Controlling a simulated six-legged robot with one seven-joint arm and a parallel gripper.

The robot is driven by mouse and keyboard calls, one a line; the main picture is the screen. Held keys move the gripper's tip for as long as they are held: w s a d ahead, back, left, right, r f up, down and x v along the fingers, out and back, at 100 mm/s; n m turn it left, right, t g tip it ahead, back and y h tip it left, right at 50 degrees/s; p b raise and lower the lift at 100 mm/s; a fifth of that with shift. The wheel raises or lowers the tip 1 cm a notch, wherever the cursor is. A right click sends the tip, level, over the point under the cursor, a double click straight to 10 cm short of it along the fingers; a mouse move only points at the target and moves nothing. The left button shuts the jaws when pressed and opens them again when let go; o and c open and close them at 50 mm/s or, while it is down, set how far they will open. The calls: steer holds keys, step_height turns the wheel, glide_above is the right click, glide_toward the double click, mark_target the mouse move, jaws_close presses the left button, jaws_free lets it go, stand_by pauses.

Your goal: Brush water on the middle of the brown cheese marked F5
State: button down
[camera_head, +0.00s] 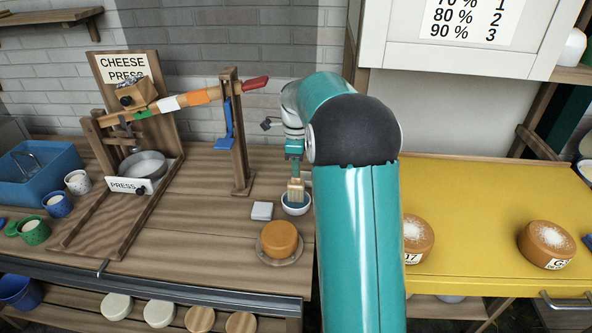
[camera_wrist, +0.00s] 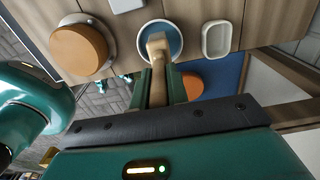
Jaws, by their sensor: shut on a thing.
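My gripper (camera_head: 294,155) is shut on a wooden brush (camera_head: 296,188), which points down. The brush tip is in or just over a small bowl (camera_head: 295,209) with a white outside and a blue inside. The brush (camera_wrist: 157,75) and bowl (camera_wrist: 176,42) also show in the wrist view; contact with the water cannot be told. An orange-brown cheese (camera_head: 279,238) sits on a round plate (camera_head: 262,259) in front of the bowl, and shows in the wrist view (camera_wrist: 80,50). No F5 mark is readable on any cheese.
A white block (camera_head: 262,211) lies left of the bowl. The cheese press (camera_head: 150,163) stands at left, with cups (camera_head: 59,205) and a blue tub (camera_head: 40,170) beyond. White-topped brown cheeses (camera_head: 547,244) with other labels stand on the yellow table (camera_head: 470,200). My arm hides the middle.

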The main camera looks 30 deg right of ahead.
steer(key=shift+r, duration=2.25)
steer(key=shift+s, duration=0.1)
